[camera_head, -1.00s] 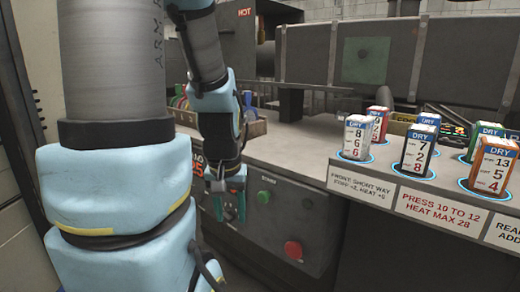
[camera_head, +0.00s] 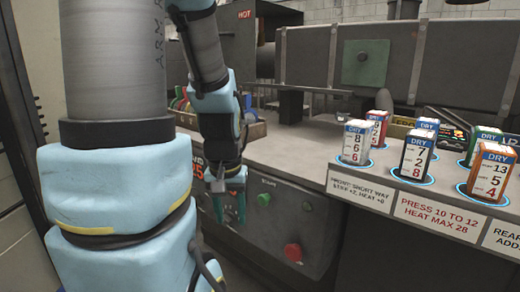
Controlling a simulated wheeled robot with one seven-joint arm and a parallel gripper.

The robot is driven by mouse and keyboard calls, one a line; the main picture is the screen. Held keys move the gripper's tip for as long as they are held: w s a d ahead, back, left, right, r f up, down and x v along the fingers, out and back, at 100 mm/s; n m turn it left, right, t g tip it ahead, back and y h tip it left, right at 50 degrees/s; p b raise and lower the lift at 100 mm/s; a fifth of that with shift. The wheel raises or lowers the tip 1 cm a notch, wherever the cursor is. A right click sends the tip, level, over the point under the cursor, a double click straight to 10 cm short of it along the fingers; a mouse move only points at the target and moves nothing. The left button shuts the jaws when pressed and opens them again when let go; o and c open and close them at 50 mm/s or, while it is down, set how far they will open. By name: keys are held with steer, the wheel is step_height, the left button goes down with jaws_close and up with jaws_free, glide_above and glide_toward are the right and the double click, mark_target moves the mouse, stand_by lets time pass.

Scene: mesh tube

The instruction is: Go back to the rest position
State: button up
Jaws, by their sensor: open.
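My gripper (camera_head: 228,208) hangs at the end of my folded arm, left of centre, in front of the machine's control panel. It points down with its teal fingers apart and nothing visible between them. It is left of the green button (camera_head: 264,199) and of the red button (camera_head: 292,252), and looks apart from both. My arm's large links fill the left of the view and hide what is behind them.
Several numbered boxes, such as a white one (camera_head: 356,142) and a black one (camera_head: 415,155), stand in blue-ringed spots on the right counter (camera_head: 330,182). A rack of coloured handles (camera_head: 252,125) sits behind my arm. The bare grey worktop (camera_head: 290,148) lies between.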

step_height(320, 180, up, 18)
steer(key=p, duration=1.6)
steer(key=shift+p, duration=0.35)
